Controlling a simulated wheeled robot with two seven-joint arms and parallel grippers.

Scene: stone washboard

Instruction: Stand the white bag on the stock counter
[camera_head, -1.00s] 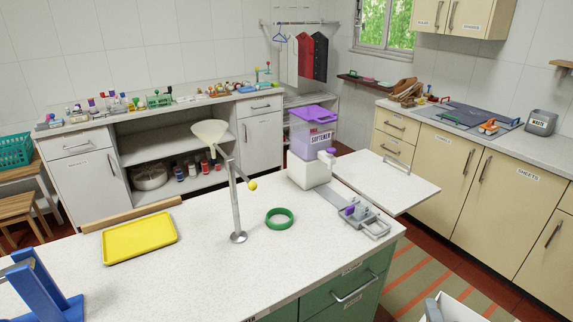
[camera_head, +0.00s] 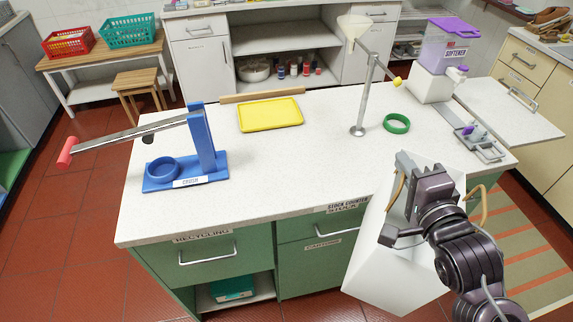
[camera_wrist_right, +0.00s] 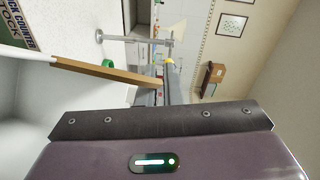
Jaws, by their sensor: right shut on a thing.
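The white bag (camera_head: 385,284) hangs from my right gripper (camera_head: 398,200) in front of the stock counter (camera_head: 290,180), at its right part. It looks tilted, and its upper part overlaps the counter's front edge in the picture. Its tan handles (camera_head: 481,207) show beside the gripper. My right gripper is shut on the bag, though the exact grip point is partly hidden by the gripper. In the right wrist view, a tan handle (camera_wrist_right: 100,72) runs towards the jaws, with the bag's pale side (camera_wrist_right: 45,110) at left. My left gripper is not in view.
On the counter stand a blue crusher (camera_head: 205,140), a yellow tray (camera_head: 270,115), a metal post with a funnel (camera_head: 369,95), a green ring (camera_head: 396,123) and a softener dispenser (camera_head: 440,60). The front middle of the top is clear.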

